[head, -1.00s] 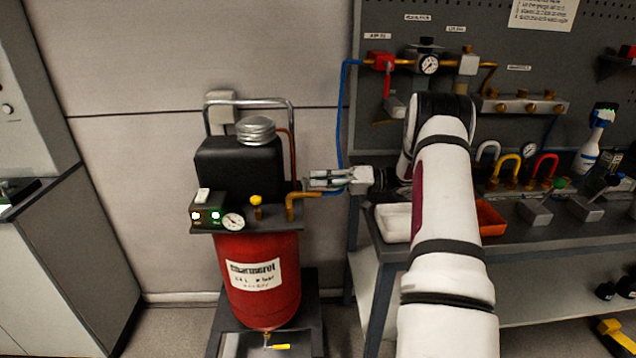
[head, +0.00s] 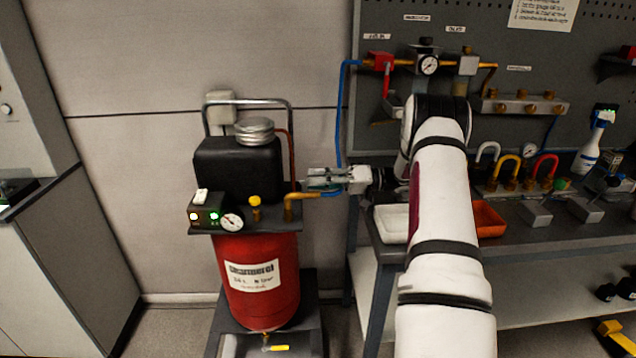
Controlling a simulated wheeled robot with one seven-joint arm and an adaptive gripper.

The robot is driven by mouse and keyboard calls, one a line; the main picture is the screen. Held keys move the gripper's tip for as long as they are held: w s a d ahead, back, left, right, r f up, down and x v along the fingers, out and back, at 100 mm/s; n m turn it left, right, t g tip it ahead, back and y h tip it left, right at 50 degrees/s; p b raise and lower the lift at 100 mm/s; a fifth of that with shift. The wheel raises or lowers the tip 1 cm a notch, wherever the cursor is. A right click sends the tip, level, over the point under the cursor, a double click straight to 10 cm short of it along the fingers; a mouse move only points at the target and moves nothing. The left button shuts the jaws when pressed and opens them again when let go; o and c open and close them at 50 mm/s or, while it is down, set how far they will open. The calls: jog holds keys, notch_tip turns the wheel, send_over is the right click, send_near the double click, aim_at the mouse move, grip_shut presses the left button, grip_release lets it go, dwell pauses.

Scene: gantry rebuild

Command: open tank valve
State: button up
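The red tank (head: 262,285) of the compressor stands left of centre, with a black motor housing (head: 240,170) on top. A brass outlet pipe (head: 291,200) leaves its right side and meets the blue hose. A small yellow knob (head: 255,201) sits on the top plate beside the gauge (head: 232,221). A yellow-handled valve (head: 274,348) is under the tank. My gripper (head: 308,178) points left, just above the outlet pipe. Its fingers hide what lies behind them. I cannot tell whether it touches anything or how far its fingers are apart.
A blue hose (head: 342,110) rises to the regulator (head: 428,64) on the pegboard. The workbench (head: 376,240) on the right holds a white tray (head: 391,222) and an orange bin (head: 489,218). A grey cabinet (head: 70,270) stands at the left. Bare wall lies between cabinet and tank.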

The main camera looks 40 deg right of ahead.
jog(key=v, duration=1.2)
